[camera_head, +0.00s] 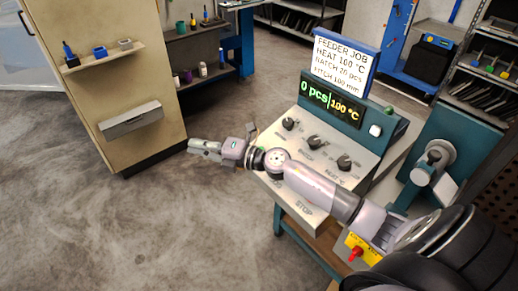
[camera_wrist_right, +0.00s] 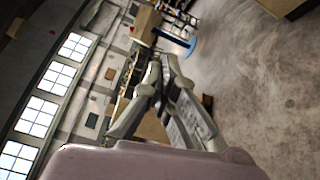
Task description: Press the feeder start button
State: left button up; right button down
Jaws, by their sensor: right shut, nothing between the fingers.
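The feeder's sloped control panel (camera_head: 318,133) stands in the middle of the head view, with several black knobs on its face. Its display (camera_head: 331,103) reads "0 pcs" and "100 °C". A "STOP" label shows low on the panel. I cannot make out the start button; my right arm lies across the lower panel and hides part of it. My right gripper (camera_head: 196,148) is shut and empty, left of the panel, over open floor. In the right wrist view its fingers (camera_wrist_right: 163,65) meet at the tips. My left gripper is not in view.
A job sign (camera_head: 343,66) stands above the display. A small white square (camera_head: 375,131) sits right of the display. A yellow box with a red switch (camera_head: 356,253) is near my right arm. A beige cabinet (camera_head: 97,70) stands at left; floor between is clear.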

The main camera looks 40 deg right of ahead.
jog(key=d+n+g+h, duration=0.7)
jog(key=d+n, duration=0.1)
jog(key=d, duration=0.9)
jog(key=shift+n+h+p, duration=0.3)
jog(key=shift+w+f, duration=0.1)
jog(key=shift+f, duration=0.05)
jog(key=f+b, duration=0.1)
jog(key=f, duration=0.1)
jog(key=d+f+b, duration=0.1)
jog(key=f+b, duration=0.1)
jog(key=f, duration=0.1)
jog(key=d+f+b, duration=0.1)
jog(key=f+b, duration=0.1)
jog(key=shift+w+d+f, duration=0.1)
jog(key=shift+f, duration=0.15)
jog(key=shift+d+f+b, duration=0.2)
jog(key=shift+f+b, duration=0.25)
jog(key=shift+b, duration=0.15)
jog(key=shift+d+f+b, duration=0.1)
jog(key=shift+f+b, duration=0.25)
